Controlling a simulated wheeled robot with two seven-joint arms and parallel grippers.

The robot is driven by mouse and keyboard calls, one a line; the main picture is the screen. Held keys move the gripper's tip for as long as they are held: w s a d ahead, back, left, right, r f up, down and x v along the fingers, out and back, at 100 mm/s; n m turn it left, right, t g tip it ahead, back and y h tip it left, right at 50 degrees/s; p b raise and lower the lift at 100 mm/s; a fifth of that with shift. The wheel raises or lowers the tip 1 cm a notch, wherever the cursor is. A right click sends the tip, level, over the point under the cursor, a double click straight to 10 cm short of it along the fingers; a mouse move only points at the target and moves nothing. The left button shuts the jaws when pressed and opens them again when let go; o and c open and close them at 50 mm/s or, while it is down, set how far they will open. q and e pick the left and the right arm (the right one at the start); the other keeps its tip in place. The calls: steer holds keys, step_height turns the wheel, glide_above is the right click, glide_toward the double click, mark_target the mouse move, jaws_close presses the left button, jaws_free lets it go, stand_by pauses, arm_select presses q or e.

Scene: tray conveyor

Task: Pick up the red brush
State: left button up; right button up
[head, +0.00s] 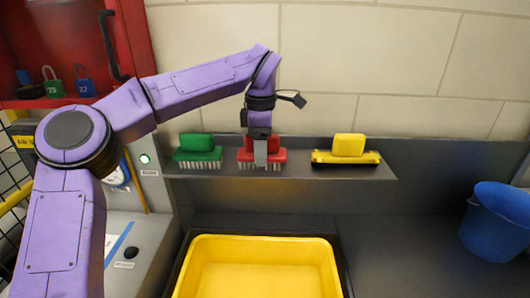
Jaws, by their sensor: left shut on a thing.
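The red brush (277,156) has pale bristles and stands bristles down on the grey shelf (220,173), between the green and yellow brushes. My left gripper (261,152) comes down from above and is shut on the red brush, covering its middle. The brush appears to be still at shelf level; I cannot tell whether its bristles touch the shelf. My right gripper is not in view.
A green brush (197,155) is close on the left and a yellow brush (348,150) is on the right of the shelf. A yellow tray (335,268) lies below. A blue bucket (496,222) stands at the right. The counter between tray and bucket is clear.

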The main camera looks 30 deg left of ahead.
arm_select(q)
steer(key=shift+w+r, duration=0.1)
steer(key=shift+r, duration=0.25)
steer(key=r, duration=0.3)
steer(key=shift+s+d, duration=0.1)
steer(key=shift+s, duration=0.15)
steer(key=s+d+r+b, duration=0.2)
steer(key=s+d+r, duration=0.2)
steer(key=s+r, duration=0.5)
steer(key=s, duration=0.4)
steer(key=shift+b, duration=0.35)
